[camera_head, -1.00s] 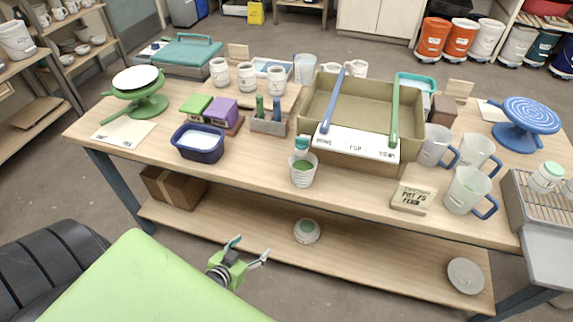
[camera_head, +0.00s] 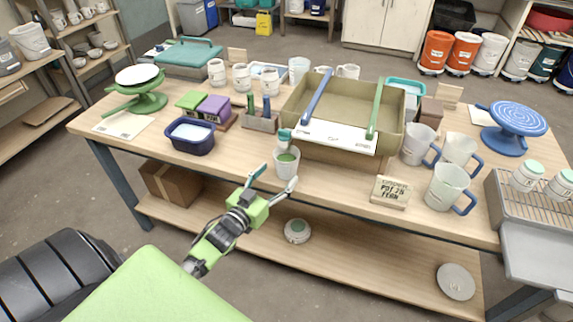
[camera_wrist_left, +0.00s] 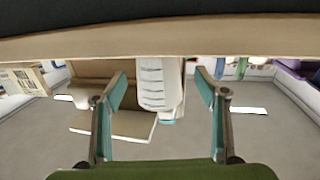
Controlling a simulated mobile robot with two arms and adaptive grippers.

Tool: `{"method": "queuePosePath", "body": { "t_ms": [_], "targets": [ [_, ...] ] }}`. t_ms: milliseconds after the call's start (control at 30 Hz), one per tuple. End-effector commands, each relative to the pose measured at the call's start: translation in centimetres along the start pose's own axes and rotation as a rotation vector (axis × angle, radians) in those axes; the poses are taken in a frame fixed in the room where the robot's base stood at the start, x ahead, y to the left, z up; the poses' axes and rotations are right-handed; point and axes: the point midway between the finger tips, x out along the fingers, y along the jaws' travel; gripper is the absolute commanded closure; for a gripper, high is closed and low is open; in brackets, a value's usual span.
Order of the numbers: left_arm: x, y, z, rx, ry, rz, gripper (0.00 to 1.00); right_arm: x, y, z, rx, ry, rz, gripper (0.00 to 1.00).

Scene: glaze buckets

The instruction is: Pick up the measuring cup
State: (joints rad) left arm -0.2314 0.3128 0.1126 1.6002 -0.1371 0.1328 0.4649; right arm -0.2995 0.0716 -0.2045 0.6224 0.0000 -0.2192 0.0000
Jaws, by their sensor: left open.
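A white measuring cup (camera_head: 286,166) with green contents stands upright near the front edge of the table, with a teal-topped item (camera_head: 284,136) right behind or in it; I cannot tell which. My left gripper (camera_head: 273,180) is open and empty, just in front of this cup. In the left wrist view the picture is upside down. The cup (camera_wrist_left: 160,85), with its graduation lines, shows between the spread fingertips (camera_wrist_left: 161,78), apart from both. My right gripper is out of view.
A tan bin (camera_head: 300,105) stands behind and right of the cup. A navy tub (camera_head: 192,142) is to the left, and a small sign (camera_head: 390,191) and blue-handled jugs (camera_head: 446,188) are to the right. The table's front edge (camera_wrist_left: 250,32) lies close to the gripper.

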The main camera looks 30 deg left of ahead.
Motion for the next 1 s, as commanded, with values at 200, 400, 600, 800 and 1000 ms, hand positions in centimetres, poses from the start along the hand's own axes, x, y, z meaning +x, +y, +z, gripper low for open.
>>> {"method": "queuePosePath", "body": {
  "t_ms": [200, 400, 600, 800, 1000],
  "targets": [
    [2.5, 0.2, -0.5, -0.001, 0.001, -0.001, 0.34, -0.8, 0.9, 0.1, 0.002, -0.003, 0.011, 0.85],
    [4.9, 0.4, -0.3, 0.000, 0.000, 0.000, 0.34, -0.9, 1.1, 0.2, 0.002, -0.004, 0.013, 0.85],
    [5.3, 0.4, -0.2, 0.000, -0.001, 0.000, 0.34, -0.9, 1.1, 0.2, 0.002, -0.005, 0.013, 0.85],
    [5.3, 0.4, -0.2, 0.000, -0.001, 0.000, 0.60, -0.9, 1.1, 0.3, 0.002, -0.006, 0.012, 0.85],
    [5.3, 0.4, -0.4, 0.000, 0.002, 0.001, 0.83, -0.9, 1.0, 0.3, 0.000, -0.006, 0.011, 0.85]
  ]
}}
